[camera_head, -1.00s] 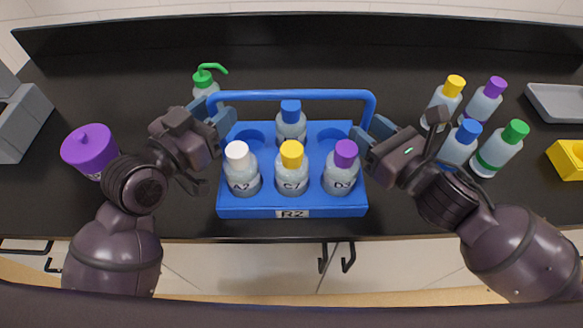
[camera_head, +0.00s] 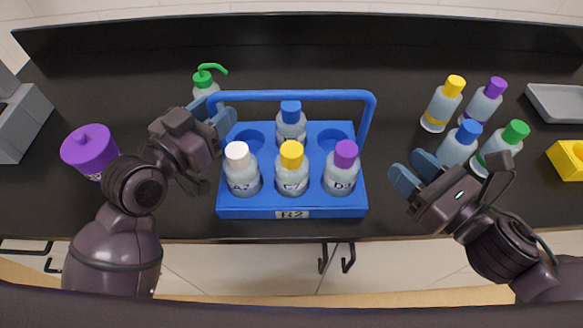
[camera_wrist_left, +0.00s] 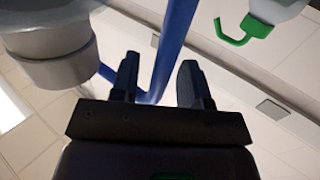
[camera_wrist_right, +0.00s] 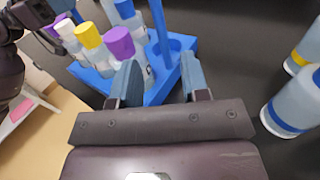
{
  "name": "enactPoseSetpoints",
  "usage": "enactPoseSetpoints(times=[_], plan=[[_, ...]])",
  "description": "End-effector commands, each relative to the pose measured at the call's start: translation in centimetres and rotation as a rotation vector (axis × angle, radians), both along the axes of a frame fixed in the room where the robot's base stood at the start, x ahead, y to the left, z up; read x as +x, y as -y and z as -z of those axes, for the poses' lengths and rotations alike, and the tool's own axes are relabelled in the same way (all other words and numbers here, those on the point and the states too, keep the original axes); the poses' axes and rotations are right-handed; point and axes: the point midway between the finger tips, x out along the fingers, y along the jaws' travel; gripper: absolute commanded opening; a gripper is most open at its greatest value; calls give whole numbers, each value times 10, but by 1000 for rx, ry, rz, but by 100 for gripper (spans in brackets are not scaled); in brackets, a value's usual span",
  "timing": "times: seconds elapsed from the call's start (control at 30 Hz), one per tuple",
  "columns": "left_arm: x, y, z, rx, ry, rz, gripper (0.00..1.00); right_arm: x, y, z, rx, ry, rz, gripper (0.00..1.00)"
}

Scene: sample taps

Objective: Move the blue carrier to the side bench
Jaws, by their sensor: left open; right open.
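The blue carrier (camera_head: 230,206), labelled R2, stands on the black bench with its handle (camera_head: 290,95) upright. It holds bottles with a white cap (camera_head: 238,150), a yellow cap (camera_head: 291,155), a purple cap (camera_head: 346,153) and a blue cap (camera_head: 291,112). My left gripper (camera_head: 220,115) is open at the left post of the handle; in the left wrist view the blue post (camera_wrist_left: 172,50) stands between its fingers (camera_wrist_left: 160,85). My right gripper (camera_head: 412,172) is open and empty, right of the carrier and apart from it. The carrier also shows in the right wrist view (camera_wrist_right: 180,50).
Several loose bottles (camera_head: 443,103) stand right of the carrier, close behind my right gripper. A grey tray (camera_head: 560,105) and yellow block (camera_head: 568,160) lie far right.

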Motion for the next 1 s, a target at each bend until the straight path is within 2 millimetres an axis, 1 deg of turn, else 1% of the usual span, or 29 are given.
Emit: enactPoseSetpoints(times=[0.1, 0.3, 1.0], plan=[[0, 0, 0, 0, 0, 0, 42, -9, 8, 1, -1, -2, 3, 42], [0, 0, 0, 0, 0, 0, 42, -18, 14, 0, 0, -1, 1, 42], [0, 0, 0, 0, 0, 0, 42, -21, 15, -1, 0, 0, 0, 42]])
